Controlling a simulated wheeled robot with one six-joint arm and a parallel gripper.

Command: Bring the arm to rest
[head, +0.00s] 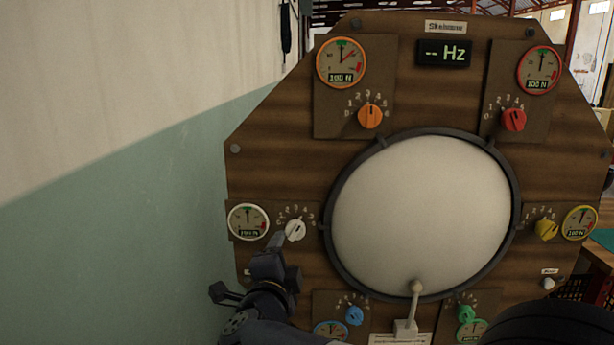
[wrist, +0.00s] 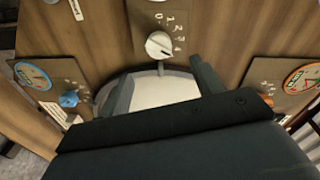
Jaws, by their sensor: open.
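My gripper (head: 277,240) is at the lower left of the wooden drum panel (head: 270,130) in the head view, close to the white knob (head: 295,230). In the wrist view my gripper (wrist: 160,80) is open, its two dark fingers spread apart with nothing between them but a view of the pale drum skin. The white knob (wrist: 159,45) shows just beyond the fingertips, apart from them as far as this view shows. My arm hides part of the panel's lower left in the head view.
The round drum skin (head: 420,215) fills the panel's middle, with a beater (head: 416,290) at its lower edge. Orange (head: 370,116), red (head: 513,120), yellow (head: 546,229), blue (head: 355,315) and green (head: 465,313) knobs surround it. A wall (head: 120,200) stands left.

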